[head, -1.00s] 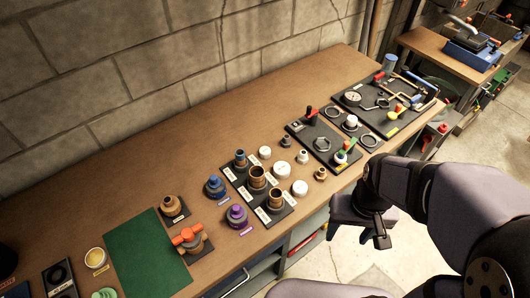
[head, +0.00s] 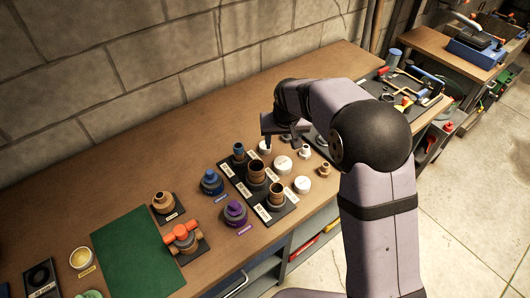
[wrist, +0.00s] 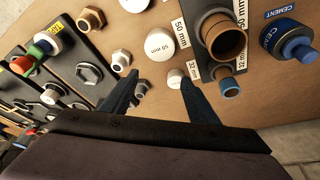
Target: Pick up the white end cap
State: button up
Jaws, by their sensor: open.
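Several white round end caps stand on the wooden bench. In the head view one cap (head: 265,147) is just below my gripper (head: 282,138), with a second (head: 283,163) and a third (head: 302,184) nearer the bench's front edge. In the wrist view a small white cap (wrist: 175,78) lies by the tip of the right finger. A larger cap marked 50 mm (wrist: 160,44) lies beyond the fingertips. Another cap (wrist: 135,4) is cut off by the top edge. My gripper (wrist: 159,80) is open and empty, fingers pointing down at the bench.
Brown pipe stubs (wrist: 226,38) stand on a labelled black board beside the caps. A blue cement can (wrist: 289,40) is at the right. A green mat (head: 140,250) lies farther left.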

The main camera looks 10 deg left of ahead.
send_near(265, 146)
jog(key=f, duration=0.2)
jog(key=shift+w+a+f, duration=0.1)
jog(key=shift+w+f, duration=0.5)
jog(key=shift+f, duration=0.15)
jog(key=shift+f+p, duration=0.15)
jog(key=shift+p, duration=0.15)
jog(key=shift+t, duration=0.3)
jog(key=shift+p+x, duration=1.25)
jog(key=shift+x, duration=1.2)
jog(key=shift+c, duration=0.2)
jog(key=c, duration=1.1)
